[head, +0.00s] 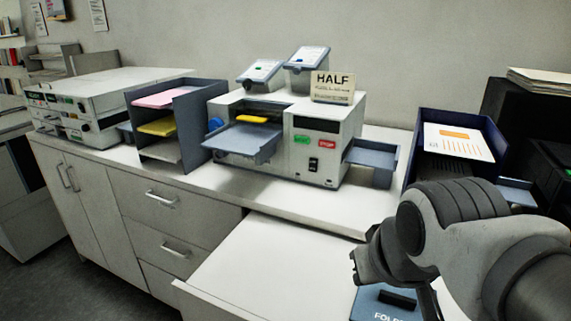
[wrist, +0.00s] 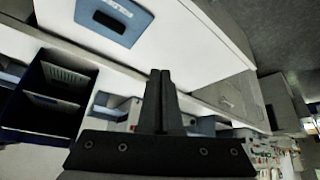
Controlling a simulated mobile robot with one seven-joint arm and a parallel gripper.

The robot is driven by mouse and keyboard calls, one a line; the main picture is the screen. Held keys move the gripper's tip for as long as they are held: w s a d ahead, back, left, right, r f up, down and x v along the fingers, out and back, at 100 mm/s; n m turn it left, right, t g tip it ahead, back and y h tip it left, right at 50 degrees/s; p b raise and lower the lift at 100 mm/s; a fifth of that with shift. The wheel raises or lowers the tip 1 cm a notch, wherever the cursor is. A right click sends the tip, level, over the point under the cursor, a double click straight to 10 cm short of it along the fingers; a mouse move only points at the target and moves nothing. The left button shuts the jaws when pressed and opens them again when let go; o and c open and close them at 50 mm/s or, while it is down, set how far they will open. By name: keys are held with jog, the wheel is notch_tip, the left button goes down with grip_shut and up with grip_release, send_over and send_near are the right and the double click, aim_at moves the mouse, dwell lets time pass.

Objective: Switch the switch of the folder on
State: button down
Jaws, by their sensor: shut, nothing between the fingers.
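The folder appears to be the light grey machine (head: 235,108) in the middle of the counter in the head view. Its right front has a green button (head: 302,139), a red button (head: 327,143) and a small black switch (head: 313,164); I cannot tell the switch's position. A yellow piece lies at its blue-grey front tray. A blue panel with a black handle and partly visible "FOLD" lettering (head: 372,301) is at the bottom; it also shows in the wrist view (wrist: 88,22). My gripper (wrist: 160,75) is shut and empty, apart from the machine; its fingertips are unclear in the head view.
A dark sorter (head: 128,112) with coloured paper stands left of the machine, another grey machine (head: 90,95) beyond it. A small side tray (head: 375,155) and a dark blue paper tray (head: 432,118) are on the right. The white surface (head: 265,265) in front is mostly bare.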

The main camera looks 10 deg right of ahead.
jog(key=w+d+f+n+t+h+b, duration=0.1)
jog(key=w+d+n+t+b, duration=0.25)
jog(key=w, duration=0.85)
jog(key=w+d+f+n+t+b, duration=0.1)
jog(key=w+d+n+t+b, duration=0.25)
jog(key=w, duration=0.85)
jog(key=w+a+f+n+t+y+b, duration=0.1)
jog(key=w+f+n+b, duration=0.1)
jog(key=w+n, duration=0.1)
jog(key=w+a+f+n+t+y+b, duration=0.1)
jog(key=w+f+n+y+b, duration=0.1)
jog(key=w+n, duration=0.2)
jog(key=w+a+f+n+t+y+b, duration=0.1)
jog(key=w+f+n+b, duration=0.1)
jog(key=w+f+n, duration=0.1)
jog(key=shift+w+n+y, duration=0.3)
jog(key=shift+w+n, duration=0.4)
jog(key=shift+w, duration=0.25)
jog(key=shift+w+a+f+n+y+b, duration=0.3)
jog(key=shift+a+f+n+y, duration=0.1)
jog(key=shift+n+y, duration=0.15)
